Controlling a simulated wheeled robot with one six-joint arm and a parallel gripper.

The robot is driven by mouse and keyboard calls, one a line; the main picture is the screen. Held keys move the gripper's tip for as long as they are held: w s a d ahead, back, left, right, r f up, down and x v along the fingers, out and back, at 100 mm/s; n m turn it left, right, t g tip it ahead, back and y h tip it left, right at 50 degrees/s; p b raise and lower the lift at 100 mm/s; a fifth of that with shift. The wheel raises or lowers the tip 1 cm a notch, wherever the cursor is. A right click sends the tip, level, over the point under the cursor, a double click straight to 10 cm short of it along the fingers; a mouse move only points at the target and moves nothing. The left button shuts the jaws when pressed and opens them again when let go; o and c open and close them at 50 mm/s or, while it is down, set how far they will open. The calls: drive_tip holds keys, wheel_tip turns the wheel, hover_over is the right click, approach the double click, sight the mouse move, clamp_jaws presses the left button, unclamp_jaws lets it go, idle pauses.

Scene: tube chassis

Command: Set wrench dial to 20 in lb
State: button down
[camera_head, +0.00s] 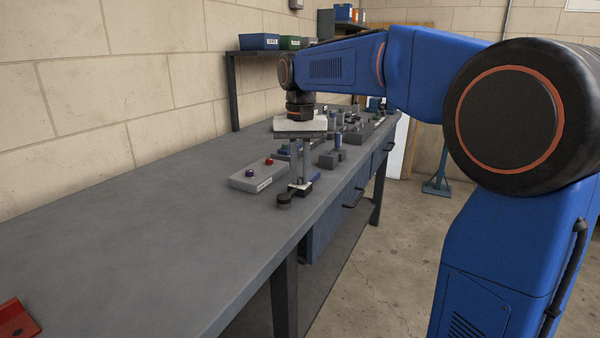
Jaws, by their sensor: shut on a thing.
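My gripper (300,183) points straight down over the bench, below the pale plate at my wrist. Its two grey fingers are shut on a small dark tool with a round black end (284,201), which looks like the wrench. The round end sticks out toward the near side, low over the bench top. The fingers hide part of the tool. The dial's marks and its setting are too small to read. I cannot tell whether the tool touches the bench.
Dark blocks and fixtures (330,159) stand behind. A red object (15,320) lies at the near left corner. The near bench top is mostly clear.

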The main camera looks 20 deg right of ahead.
sight(300, 178)
drive_tip(key=c, duration=1.7)
unclamp_jaws()
drive_tip(key=shift+c, duration=0.2)
wheel_tip(300, 178, up, 18)
drive_tip(key=shift+f, duration=0.25)
